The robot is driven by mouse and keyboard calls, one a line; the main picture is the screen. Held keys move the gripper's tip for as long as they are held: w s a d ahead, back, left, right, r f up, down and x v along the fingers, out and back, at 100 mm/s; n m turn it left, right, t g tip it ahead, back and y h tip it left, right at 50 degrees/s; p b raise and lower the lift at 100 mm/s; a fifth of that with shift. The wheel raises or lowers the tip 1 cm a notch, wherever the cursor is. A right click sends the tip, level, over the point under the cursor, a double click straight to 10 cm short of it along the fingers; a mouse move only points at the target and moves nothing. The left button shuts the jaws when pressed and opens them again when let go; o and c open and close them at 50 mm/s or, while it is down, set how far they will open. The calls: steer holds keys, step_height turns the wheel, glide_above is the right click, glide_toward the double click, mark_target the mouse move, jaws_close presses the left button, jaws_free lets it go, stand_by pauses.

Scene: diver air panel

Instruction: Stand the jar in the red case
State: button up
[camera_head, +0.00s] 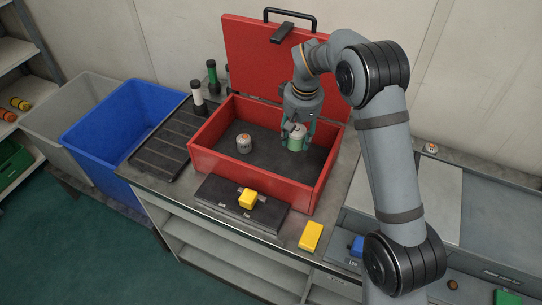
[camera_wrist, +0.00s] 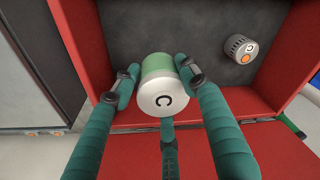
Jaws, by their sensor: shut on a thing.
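The red case (camera_head: 252,165) stands open on the bench with its lid raised at the back. The jar (camera_head: 296,139) is green with a pale lid and is inside the case's walls, toward the right. My gripper (camera_head: 297,129) reaches down into the case and is shut on the jar. In the wrist view my gripper's green fingers (camera_wrist: 160,85) are on both sides of the jar (camera_wrist: 157,85), whose white lid bears a "C". The jar looks about upright. I cannot tell whether its base touches the dark case floor (camera_wrist: 205,25).
A small grey-white canister with an orange mark (camera_head: 244,144) stands in the case, left of the jar. Blue (camera_head: 125,125) and grey bins are at left.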

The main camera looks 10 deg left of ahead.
mark_target(296, 137)
step_height(296, 137, down, 9)
steer(key=p, duration=0.2)
steer(key=shift+f+p, duration=0.15)
steer(key=shift+p, duration=0.15)
steer(key=shift+w+a+f, duration=0.1)
steer(key=shift+w+f, duration=0.05)
steer(key=shift+f, duration=0.25)
steer(key=shift+f, duration=0.1)
steer(key=o, duration=1.2)
steer(key=shift+o, duration=0.4)
steer(key=r, duration=0.4)
steer(key=s+r+b, duration=0.1)
steer(key=r, duration=0.3)
steer(key=r+b, duration=0.1)
steer(key=r, duration=0.3)
steer(key=shift+s+d+r, duration=0.15)
steer(key=shift+s+d, duration=0.2)
